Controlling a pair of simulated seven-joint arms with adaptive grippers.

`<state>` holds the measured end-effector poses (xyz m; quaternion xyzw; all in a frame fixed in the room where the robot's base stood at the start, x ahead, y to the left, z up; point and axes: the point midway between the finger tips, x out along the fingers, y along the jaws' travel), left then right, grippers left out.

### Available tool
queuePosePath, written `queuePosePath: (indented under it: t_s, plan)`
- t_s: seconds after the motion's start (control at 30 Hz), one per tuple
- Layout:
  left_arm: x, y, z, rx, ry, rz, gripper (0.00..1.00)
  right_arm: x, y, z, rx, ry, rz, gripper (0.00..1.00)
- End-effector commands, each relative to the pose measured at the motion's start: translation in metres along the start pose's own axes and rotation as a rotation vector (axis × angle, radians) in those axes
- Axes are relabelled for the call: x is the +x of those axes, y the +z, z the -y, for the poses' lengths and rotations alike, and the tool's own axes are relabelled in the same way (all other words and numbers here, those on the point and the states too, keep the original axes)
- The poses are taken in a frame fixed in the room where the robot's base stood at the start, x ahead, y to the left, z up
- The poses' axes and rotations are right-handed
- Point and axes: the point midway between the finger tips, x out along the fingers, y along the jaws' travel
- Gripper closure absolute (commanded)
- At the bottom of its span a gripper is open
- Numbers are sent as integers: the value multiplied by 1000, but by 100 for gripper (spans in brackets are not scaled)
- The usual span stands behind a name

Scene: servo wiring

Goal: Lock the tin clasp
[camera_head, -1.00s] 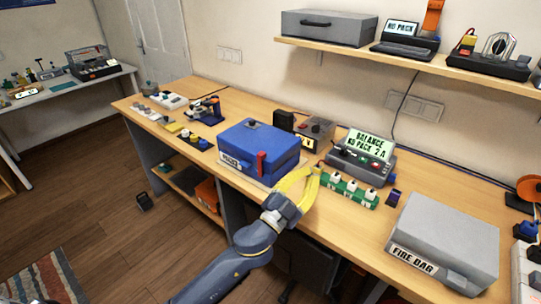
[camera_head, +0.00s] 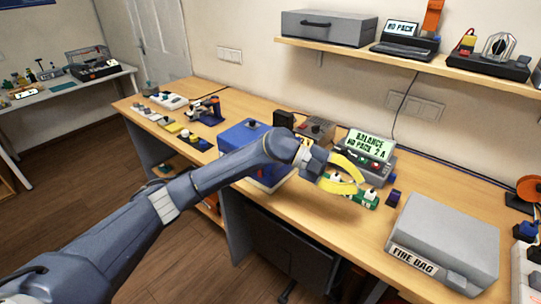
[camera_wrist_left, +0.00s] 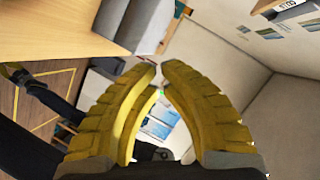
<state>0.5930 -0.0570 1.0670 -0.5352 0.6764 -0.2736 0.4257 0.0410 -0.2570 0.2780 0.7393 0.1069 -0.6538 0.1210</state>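The blue tin (camera_head: 240,134) stands on the bench near its front edge. My left arm crosses in front of it and hides most of its front, and the red clasp is not visible now. My left gripper (camera_head: 361,186) is to the right of the tin, above the green strip (camera_head: 370,198), apart from the tin. In the left wrist view its yellow fingers (camera_wrist_left: 160,68) bow outward, their tips nearly meeting, with nothing held between them.
The balance charger (camera_head: 367,150) stands behind my left gripper. The grey fire bag box (camera_head: 445,235) is at the right, with a small purple item (camera_head: 394,197) beside it.

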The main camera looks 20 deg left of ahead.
Motion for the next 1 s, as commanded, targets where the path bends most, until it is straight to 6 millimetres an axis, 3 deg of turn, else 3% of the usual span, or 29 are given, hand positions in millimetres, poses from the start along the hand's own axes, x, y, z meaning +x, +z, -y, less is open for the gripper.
queuePosePath:
  t_s: [0.27,0.43,0.7,0.83,1.0]
  plan:
    - [-69,42,-8,-171,360,188,100,0,0,1,0,-1,0,100]
    - [-129,60,-3,-328,523,351,100,0,0,1,0,-1,0,100]
    - [-216,65,14,-577,650,586,100,0,0,1,0,-1,0,100]
    - [-242,62,21,-661,669,658,100,0,0,1,1,-1,0,100]
    - [-259,59,26,-722,679,709,100,0,0,1,0,-1,-1,100]
